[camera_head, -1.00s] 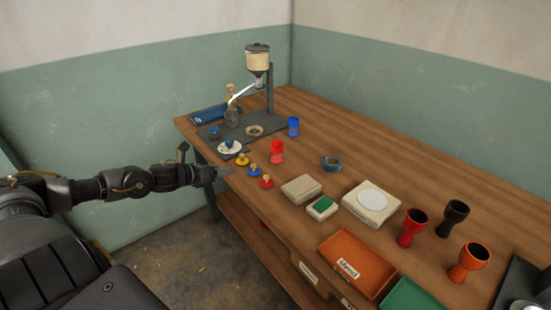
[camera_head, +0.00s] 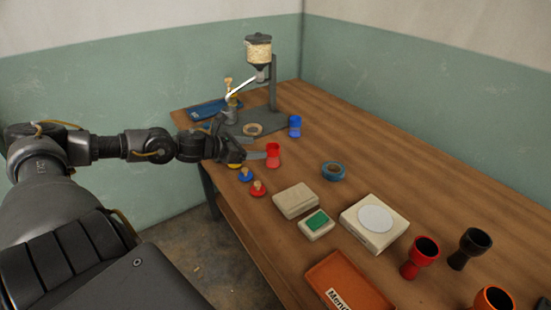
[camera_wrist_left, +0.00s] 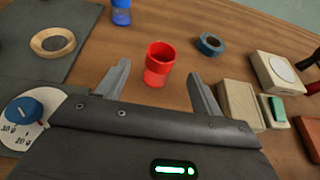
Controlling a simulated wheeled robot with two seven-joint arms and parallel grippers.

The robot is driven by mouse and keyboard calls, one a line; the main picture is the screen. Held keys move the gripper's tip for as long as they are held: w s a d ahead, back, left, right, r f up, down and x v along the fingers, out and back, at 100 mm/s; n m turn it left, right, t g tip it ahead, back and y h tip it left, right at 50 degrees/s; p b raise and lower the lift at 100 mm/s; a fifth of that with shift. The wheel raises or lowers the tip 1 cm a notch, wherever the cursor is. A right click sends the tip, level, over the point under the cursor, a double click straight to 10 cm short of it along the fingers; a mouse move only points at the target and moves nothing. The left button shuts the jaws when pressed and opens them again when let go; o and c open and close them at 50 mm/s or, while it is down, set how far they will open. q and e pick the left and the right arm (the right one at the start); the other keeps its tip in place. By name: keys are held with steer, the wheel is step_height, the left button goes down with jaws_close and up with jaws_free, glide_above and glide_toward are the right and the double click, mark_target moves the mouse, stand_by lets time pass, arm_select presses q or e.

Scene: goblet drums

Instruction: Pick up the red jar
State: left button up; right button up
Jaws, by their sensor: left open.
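The small red jar (camera_head: 273,155), shaped like a goblet, stands upright on the wooden table. My left gripper (camera_head: 258,155) is open and comes in from the left, its fingers close to the jar in the head view. In the left wrist view the red jar (camera_wrist_left: 159,62) shows between the two spread fingers and a little beyond their tips, with no visible contact. Its mouth faces up and looks empty. A larger red goblet with a dark inside (camera_head: 420,257) stands farther right. My right gripper is not in view.
A blue jar (camera_head: 295,126) stands behind the red jar, near the dispenser stand (camera_head: 272,95). A blue tape roll (camera_head: 333,171) lies to the right. Knobbed pieces (camera_head: 258,188), a beige box (camera_head: 296,200) and a scale (camera_head: 374,223) are nearer.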

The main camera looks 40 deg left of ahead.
mark_target(267, 148)
arm_select(q)
steer(key=shift+w+f, duration=0.2)
steer(key=shift+w, duration=0.05)
steer(key=x, duration=0.4)
steer(key=shift+d, duration=0.15)
steer(key=shift+w+f, duration=0.2)
steer(key=shift+w, duration=0.05)
steer(key=shift+w+d, duration=0.15)
steer(key=p+x, duration=0.1)
steer(key=x, duration=0.3)
steer(key=shift+w+d+f+p, duration=0.1)
steer(key=shift+f+p, duration=0.1)
steer(key=shift+p, duration=0.15)
steer(key=shift+w+d+f, duration=0.1)
steer(key=shift+w+f, duration=0.05)
steer(key=c, duration=1.1)
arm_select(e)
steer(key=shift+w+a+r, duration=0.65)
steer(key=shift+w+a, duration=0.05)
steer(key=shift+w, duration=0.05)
